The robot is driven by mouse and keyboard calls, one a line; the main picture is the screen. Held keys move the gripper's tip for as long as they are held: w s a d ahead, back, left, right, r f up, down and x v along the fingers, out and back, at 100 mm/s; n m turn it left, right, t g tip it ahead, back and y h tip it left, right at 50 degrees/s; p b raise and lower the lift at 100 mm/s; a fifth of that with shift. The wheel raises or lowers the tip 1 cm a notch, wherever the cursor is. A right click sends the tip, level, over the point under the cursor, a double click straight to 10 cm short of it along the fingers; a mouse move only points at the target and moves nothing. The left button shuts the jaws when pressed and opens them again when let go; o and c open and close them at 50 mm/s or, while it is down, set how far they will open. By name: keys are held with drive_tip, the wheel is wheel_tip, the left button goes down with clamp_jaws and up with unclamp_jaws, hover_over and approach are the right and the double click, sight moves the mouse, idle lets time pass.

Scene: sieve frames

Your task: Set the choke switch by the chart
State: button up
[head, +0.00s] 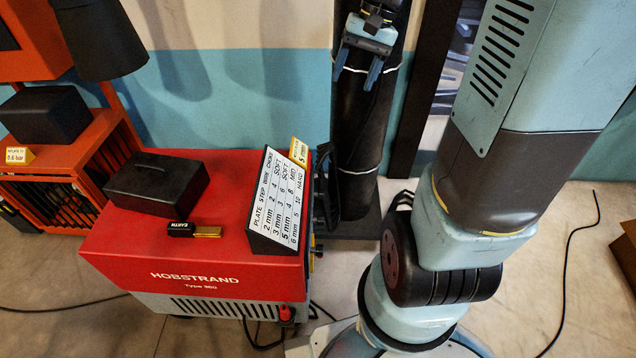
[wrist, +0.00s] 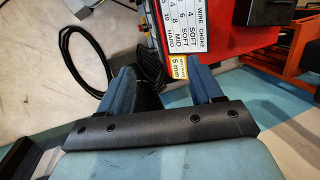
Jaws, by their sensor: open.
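The red HOBSTRAND machine (head: 150,250) stands at left centre in the head view. The white chart (head: 277,205) leans on its top, with plate, step, wire and choke columns; the choke words read SOFT, SOFT, MID and HARD. A yellow tag (head: 299,151) reading 5 mm is at the chart's upper right. The wrist view also shows the chart (wrist: 197,25) and tag (wrist: 178,66). My gripper (head: 357,69) is open and empty, beyond the machine's right side; its blue fingers (wrist: 163,85) point toward that side panel in the wrist view. I cannot make out the choke switch.
A black box (head: 157,183) and an EARTH piece (head: 194,230) lie on the machine's top. A dark cylinder (head: 357,150) stands behind, right of the machine. An orange machine (head: 60,150) is at far left. Black cables (wrist: 80,60) lie on the floor.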

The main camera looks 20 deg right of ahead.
drive_tip(key=w+d+f+m+g+y, duration=0.1)
drive_tip(key=w+d+f+m+y, duration=0.2)
drive_tip(key=f, duration=0.6)
drive_tip(key=w+d+f+m+y, duration=0.2)
drive_tip(key=w+f, duration=0.3)
drive_tip(key=f, duration=0.3)
drive_tip(key=w+d+f+m+g+y, duration=0.1)
drive_tip(key=w+d+f+m+y, duration=0.2)
drive_tip(key=f, duration=0.6)
drive_tip(key=m+t+y, duration=0.6)
drive_tip(key=m+t, duration=0.2)
approach(323, 195)
drive_tip(key=x, duration=0.3)
drive_tip(key=w+f+x, duration=0.1)
drive_tip(key=x, duration=0.6)
drive_tip(key=shift+w+d+f, duration=0.15)
drive_tip(key=shift+d+f, duration=0.1)
drive_tip(key=shift+f, duration=0.1)
drive_tip(key=c, duration=1)
